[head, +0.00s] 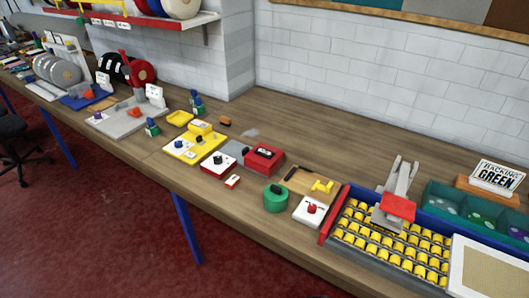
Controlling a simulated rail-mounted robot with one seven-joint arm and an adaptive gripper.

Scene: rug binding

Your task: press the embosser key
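I cannot tell for sure which thing is the embosser key. A grey upright device (396,184) with two tall prongs and a flat red plate (397,207) at its front stands at the right of the bench. It stands at the back part of a tray of yellow pieces. Other small devices with knobs sit on the bench: a white box with a red knob (312,209), a white and red box with a dark knob (218,161), and a red box with a black top (264,158). My gripper is not in view, and nothing is seen touching these devices.
The wooden bench (290,125) runs along a white brick wall and is bare at the back middle. A tray of yellow pieces (376,237), a green round pot (275,201), a teal bin (447,203) and a "BACKING GREEN" sign (497,178) crowd the right.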

